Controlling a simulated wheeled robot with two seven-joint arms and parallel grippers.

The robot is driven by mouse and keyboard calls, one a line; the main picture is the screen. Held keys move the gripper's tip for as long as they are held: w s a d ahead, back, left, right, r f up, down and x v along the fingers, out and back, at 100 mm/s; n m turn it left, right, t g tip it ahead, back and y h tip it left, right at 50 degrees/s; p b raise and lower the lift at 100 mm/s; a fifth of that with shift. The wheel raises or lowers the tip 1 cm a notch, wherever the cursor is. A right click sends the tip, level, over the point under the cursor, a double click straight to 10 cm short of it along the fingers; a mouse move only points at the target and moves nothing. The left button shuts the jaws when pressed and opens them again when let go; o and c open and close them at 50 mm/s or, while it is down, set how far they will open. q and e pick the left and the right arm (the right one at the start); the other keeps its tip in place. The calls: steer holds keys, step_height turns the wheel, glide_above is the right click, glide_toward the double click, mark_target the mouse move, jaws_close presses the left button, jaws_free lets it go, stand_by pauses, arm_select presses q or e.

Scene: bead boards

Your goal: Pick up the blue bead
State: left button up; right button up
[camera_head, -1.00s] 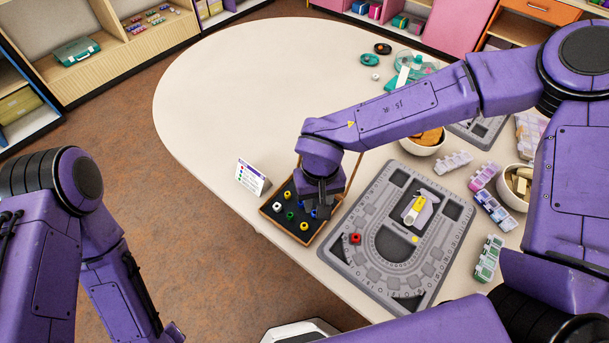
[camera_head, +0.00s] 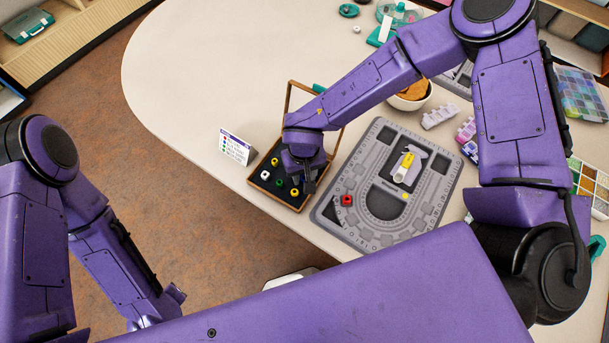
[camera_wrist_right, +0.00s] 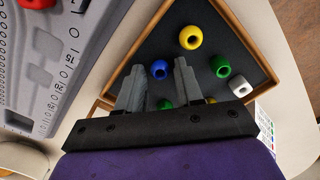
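The blue bead (camera_wrist_right: 160,69) lies on the dark floor of the wooden tray (camera_wrist_right: 252,48), seen in the right wrist view between my right gripper's fingertips. My right gripper (camera_wrist_right: 158,75) is open, its two grey fingers apart on either side of the bead in that view; contact cannot be told. In the head view the right gripper (camera_head: 308,186) reaches down into the tray (camera_head: 300,208) and mostly hides the blue bead. My left arm hangs at the lower left; its gripper fingers do not show.
Yellow (camera_wrist_right: 192,37), green (camera_wrist_right: 220,66) and white (camera_wrist_right: 240,86) beads lie near the blue one. A small card (camera_head: 236,146) stands left of the tray. The grey bead board (camera_head: 362,165) with a red bead (camera_head: 347,200) is at its right. The table's left side is clear.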

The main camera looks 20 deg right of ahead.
steer(key=shift+s+r, duration=0.1)
steer(key=shift+s, duration=0.2)
steer(key=c, duration=0.4)
jaws_close()
